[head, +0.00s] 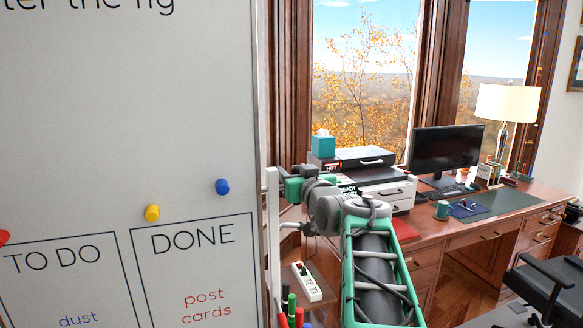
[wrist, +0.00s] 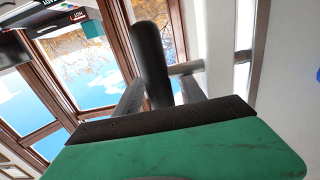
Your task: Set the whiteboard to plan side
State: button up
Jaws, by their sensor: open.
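The whiteboard (head: 110,120) fills the left of the head view, upright, with its right edge near my gripper (head: 290,184). The side facing me carries "TO DO" and "DONE" boxes, handwriting, and yellow, blue and red magnets. No label naming this side shows. In the wrist view, a dark rounded bar (wrist: 152,60) stands between the two fingers of my gripper (wrist: 162,88), with a grey crosspiece beside it. The fingers are apart; I cannot tell whether they touch the bar. The fingertips are hard to make out in the head view.
A pale upright post (head: 272,235) stands just right of the board. A wooden desk (head: 425,240) with a monitor (head: 446,147), printer and lamp (head: 505,105) is behind, below windows. Coloured markers (head: 291,308) and a power strip (head: 306,282) are low near my arm. An office chair (head: 545,290) stands right.

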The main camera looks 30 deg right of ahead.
jog(key=shift+w, duration=0.25)
jog(key=shift+c, duration=0.5)
grip_shut()
dwell(0.8)
